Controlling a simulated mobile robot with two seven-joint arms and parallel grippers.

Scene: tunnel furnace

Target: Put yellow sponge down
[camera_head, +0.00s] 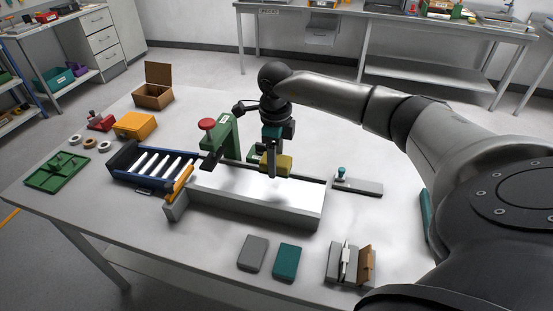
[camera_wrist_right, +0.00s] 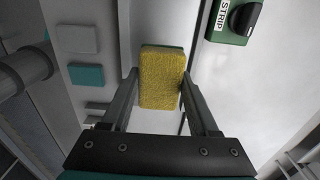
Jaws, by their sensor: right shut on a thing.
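The yellow sponge (camera_head: 283,163) is between the fingers of my right gripper (camera_head: 274,163), above the grey furnace bed near its middle in the head view. In the right wrist view the sponge (camera_wrist_right: 161,80) sits between the fingertips of my right gripper (camera_wrist_right: 160,88), with a thin green edge at its far end. The gripper is shut on it. I cannot tell whether the sponge touches the white surface below. My left gripper is in neither view.
The long grey trough (camera_head: 262,207) lies under the gripper. A green press with a red knob (camera_head: 206,124) stands left of it. A blue roller rack (camera_head: 150,166) is farther left. Grey (camera_head: 253,252) and teal (camera_head: 286,262) blocks lie in front. Bare table shows around them.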

